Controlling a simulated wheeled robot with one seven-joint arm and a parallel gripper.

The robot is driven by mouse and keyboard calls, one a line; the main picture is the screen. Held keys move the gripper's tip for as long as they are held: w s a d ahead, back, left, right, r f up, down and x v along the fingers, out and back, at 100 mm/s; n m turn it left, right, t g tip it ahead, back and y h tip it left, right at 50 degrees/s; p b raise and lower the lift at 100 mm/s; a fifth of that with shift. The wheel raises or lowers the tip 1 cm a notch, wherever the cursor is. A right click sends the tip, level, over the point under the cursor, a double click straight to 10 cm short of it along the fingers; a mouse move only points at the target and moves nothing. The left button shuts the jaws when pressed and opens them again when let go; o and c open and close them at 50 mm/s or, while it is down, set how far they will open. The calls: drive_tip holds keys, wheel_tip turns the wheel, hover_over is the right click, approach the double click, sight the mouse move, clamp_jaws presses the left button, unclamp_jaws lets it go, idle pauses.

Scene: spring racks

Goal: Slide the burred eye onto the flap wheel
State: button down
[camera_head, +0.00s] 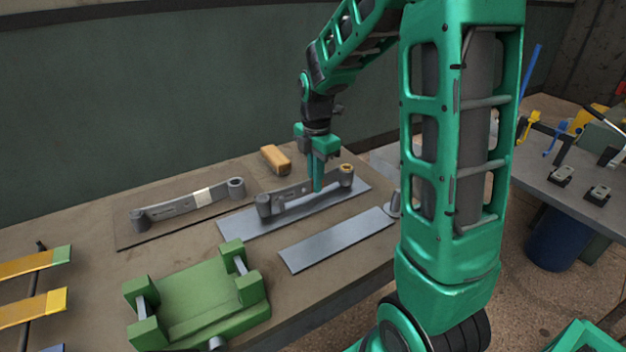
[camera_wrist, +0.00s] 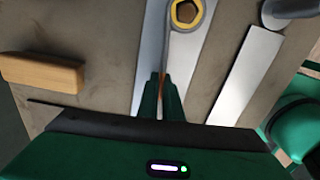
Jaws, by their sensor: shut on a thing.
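A dark grey leaf spring (camera_head: 290,197) with an eye at each end lies over a pale metal strip. Its right eye (camera_head: 346,170) has a yellow-brass ring inside; that eye also shows at the top of the wrist view (camera_wrist: 186,13). The left eye (camera_head: 264,203) is plain grey. My gripper (camera_head: 317,186) points down and is shut on this spring between the eyes, nearer the ringed one. In the wrist view, the fingertips (camera_wrist: 164,80) pinch the spring's bar. A grey rounded part (camera_head: 394,205), possibly the flap wheel, stands at the bench's right, partly hidden by my arm.
A second leaf spring (camera_head: 190,203) with a pale band lies on a dark mat at left. A bare metal strip (camera_head: 335,238) lies in front. A wooden block (camera_head: 275,159) sits behind. A green fixture (camera_head: 198,297) stands at the front, with a spring rack (camera_head: 30,285) farther left.

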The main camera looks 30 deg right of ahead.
drive_tip(key=shift+f, duration=0.5)
drive_tip(key=c, duration=1.9)
unclamp_jaws()
drive_tip(key=shift+o, duration=0.2)
wheel_tip(320, 180, up, 11)
drive_tip(key=shift+f, duration=0.1)
drive_tip(key=s+d+f+m, duration=0.1)
drive_tip(key=s+f+m, duration=0.1)
drive_tip(key=s+m, duration=1)
drive_tip(key=s+d+f+m, duration=0.2)
drive_tip(key=s+m, duration=1.1)
drive_tip(key=s, duration=0.3)
